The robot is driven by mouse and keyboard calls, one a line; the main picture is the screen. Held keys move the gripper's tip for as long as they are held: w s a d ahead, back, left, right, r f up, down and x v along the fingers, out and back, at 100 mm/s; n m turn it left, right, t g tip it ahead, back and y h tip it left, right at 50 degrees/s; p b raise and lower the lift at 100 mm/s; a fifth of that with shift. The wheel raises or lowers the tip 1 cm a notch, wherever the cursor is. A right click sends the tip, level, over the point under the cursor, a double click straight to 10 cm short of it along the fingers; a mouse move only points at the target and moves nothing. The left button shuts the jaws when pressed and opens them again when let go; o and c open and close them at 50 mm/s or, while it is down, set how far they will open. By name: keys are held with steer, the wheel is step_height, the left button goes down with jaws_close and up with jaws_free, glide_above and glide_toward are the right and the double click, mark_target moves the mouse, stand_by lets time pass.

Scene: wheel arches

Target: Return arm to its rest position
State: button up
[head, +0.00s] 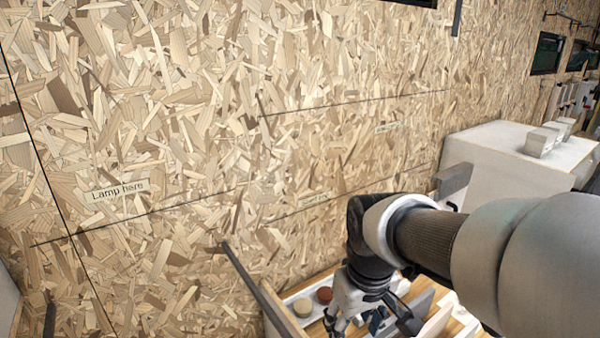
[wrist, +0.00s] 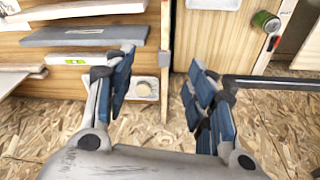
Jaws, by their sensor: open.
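My arm reaches in from the right in the head view. My gripper (head: 372,318) is at the bottom of that view, pointing down near a wooden shelf or bench, partly cut off by the frame edge. In the wrist view my gripper (wrist: 160,100) has its two blue-padded fingers wide apart, with nothing between them. Beyond the fingers is a wooden unit with shelves and a light panel.
A chipboard wall (head: 200,120) with a "Lamp here" label fills much of the head view. A white box (head: 500,150) stands at right. A tray (head: 292,301) with round items lies beside my gripper. A green can (wrist: 265,21) shows in the wrist view.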

steer(key=s+d+m+t+b, duration=0.1)
steer(key=s+d+m, duration=0.1)
steer(key=s, duration=0.5)
steer(key=s+d+m+t+b, duration=0.1)
steer(key=s+d+m, duration=0.1)
steer(key=s, duration=0.6)
steer(key=shift+s+d+t+b, duration=0.15)
steer(key=shift+d+t+b, duration=0.15)
steer(key=shift+d+t, duration=0.1)
steer(key=shift+f, duration=0.1)
steer(key=shift+c, duration=0.5)
